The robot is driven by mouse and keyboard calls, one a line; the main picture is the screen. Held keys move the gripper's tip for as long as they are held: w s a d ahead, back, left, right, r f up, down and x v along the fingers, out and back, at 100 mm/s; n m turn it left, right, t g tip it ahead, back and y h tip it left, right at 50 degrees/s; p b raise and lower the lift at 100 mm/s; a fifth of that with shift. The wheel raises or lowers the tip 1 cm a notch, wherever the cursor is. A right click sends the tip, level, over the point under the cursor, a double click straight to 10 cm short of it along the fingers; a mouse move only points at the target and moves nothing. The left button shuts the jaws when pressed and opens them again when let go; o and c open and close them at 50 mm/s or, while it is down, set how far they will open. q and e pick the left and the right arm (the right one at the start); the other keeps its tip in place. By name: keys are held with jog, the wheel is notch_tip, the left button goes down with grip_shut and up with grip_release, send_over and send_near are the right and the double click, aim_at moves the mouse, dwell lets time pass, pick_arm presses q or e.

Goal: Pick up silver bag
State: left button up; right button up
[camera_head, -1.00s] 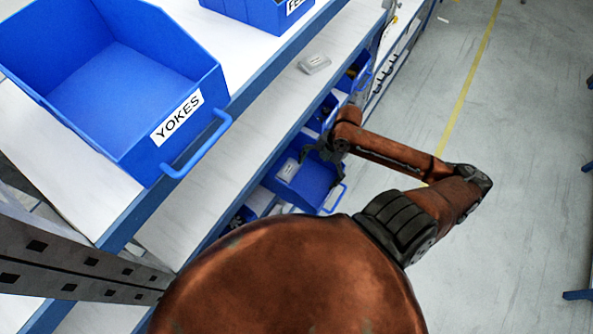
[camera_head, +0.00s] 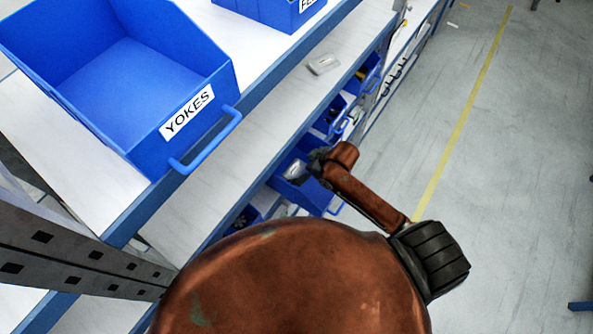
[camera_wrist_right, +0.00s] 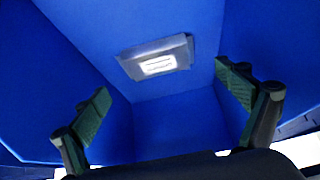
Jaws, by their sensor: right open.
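The silver bag (camera_wrist_right: 156,57) with a white label lies inside a blue bin (camera_wrist_right: 130,25), near the bin's inner wall. In the head view the silver bag (camera_head: 295,169) shows small in the blue bin (camera_head: 312,199) on the lower shelf. My right gripper (camera_wrist_right: 172,108) is open, its two fingertips set wide apart in the bin with the bag between and beyond them. Nothing is between the fingers. In the head view my right gripper (camera_head: 317,160) is at the bin, partly hidden by my arm. My left gripper is not in view.
A large blue YOKES bin (camera_head: 130,80) stands on the upper shelf. Another silver packet (camera_head: 323,64) lies on the shelf below it. More blue bins (camera_head: 370,70) line the lower shelf. A grey metal post (camera_head: 70,255) is at left.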

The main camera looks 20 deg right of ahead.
aim_at(295, 170)
jog(key=shift+w+a+f, duration=0.15)
jog(key=shift+w+f, duration=0.05)
jog(key=shift+f, duration=0.2)
jog(key=p+x, duration=0.1)
jog(key=x, duration=0.2)
jog(key=shift+f+p, duration=0.2)
jog(key=shift+p, duration=0.1)
jog(key=shift+w+f, duration=0.25)
jog(key=shift+f, duration=0.15)
jog(key=c, duration=1.3)
